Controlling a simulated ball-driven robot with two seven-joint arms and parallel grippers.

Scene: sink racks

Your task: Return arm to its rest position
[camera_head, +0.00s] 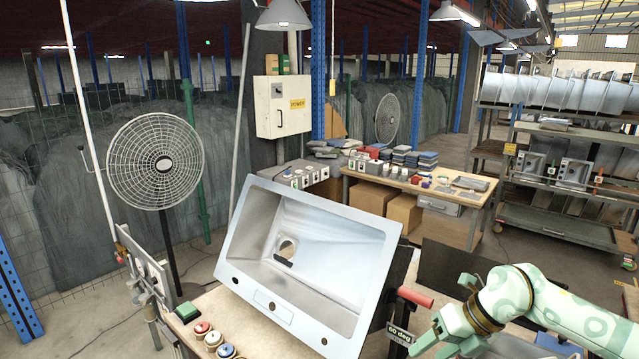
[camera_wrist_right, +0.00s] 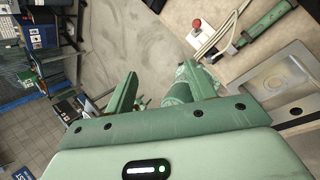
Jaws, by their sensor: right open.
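My right arm (camera_head: 535,300), pale green with a darker pattern, comes in at the lower right of the head view. Bare floor shows beyond the fingers. My left arm and left gripper are not in the head view.
A metal sink (camera_head: 315,255) stands tilted on a workbench, with a red handle (camera_head: 415,297) at its right side, close to my arm. Small round pots (camera_head: 213,340) stand at the bench front. A fan (camera_head: 155,163) stands at left; a cluttered table (camera_head: 425,188) stands behind.

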